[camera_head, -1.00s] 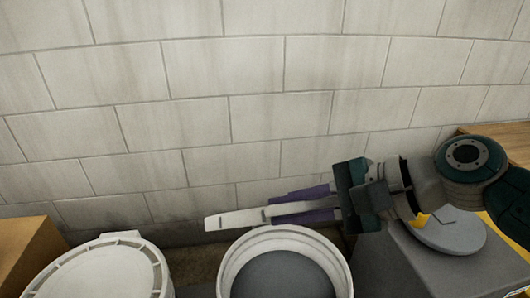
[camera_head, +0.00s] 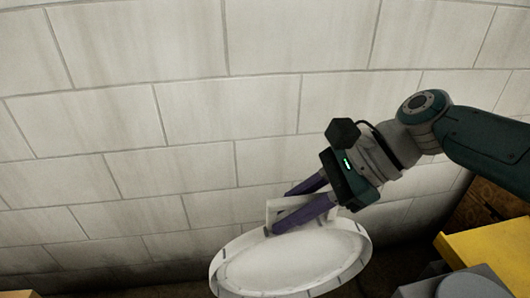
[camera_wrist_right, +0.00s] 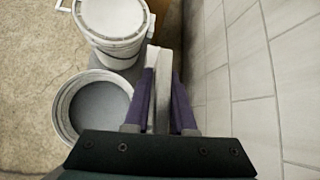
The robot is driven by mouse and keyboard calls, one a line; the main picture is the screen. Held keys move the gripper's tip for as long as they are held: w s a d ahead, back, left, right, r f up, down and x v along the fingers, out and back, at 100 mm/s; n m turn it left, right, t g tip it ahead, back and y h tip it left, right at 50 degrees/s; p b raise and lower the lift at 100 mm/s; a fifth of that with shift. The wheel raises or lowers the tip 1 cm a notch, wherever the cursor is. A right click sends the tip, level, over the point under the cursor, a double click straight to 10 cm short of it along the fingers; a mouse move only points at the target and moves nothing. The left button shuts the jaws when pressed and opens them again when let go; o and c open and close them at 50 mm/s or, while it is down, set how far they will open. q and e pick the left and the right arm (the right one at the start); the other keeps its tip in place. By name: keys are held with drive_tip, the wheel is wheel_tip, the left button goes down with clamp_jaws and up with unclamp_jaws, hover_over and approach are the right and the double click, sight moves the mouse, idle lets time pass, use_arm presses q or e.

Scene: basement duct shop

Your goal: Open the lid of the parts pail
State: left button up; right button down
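My right gripper (camera_head: 300,208) is shut on a white piece, with its purple fingers on either side. The piece looks like a tab or handle on the white round lid (camera_head: 290,262), which is tilted towards the head camera at the bottom. In the right wrist view a pale bar (camera_wrist_right: 162,85), apparently the lid or its tab seen edge-on, lies between the fingers (camera_wrist_right: 161,100). An open white pail (camera_wrist_right: 62,112) with a grey inside stands beside them. Whether the lid touches this pail is hidden. My left gripper is not in view.
A second white pail (camera_wrist_right: 112,18) with its lid on stands beyond the open one. The block wall (camera_head: 160,130) is close behind my right gripper. A yellow surface (camera_head: 490,250) is at the lower right. Bare floor (camera_wrist_right: 30,50) shows left of the pails.

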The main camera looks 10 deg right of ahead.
drive_tip(key=shift+w, duration=0.4)
drive_tip(key=c, duration=0.8)
unclamp_jaws()
drive_tip(key=shift+c, duration=0.2)
drive_tip(key=shift+s, duration=0.1)
drive_tip(key=p+v, duration=0.3)
drive_tip(key=v, duration=0.6)
drive_tip(key=shift+s+d+r, duration=0.1)
drive_tip(key=shift+d+r, duration=0.2)
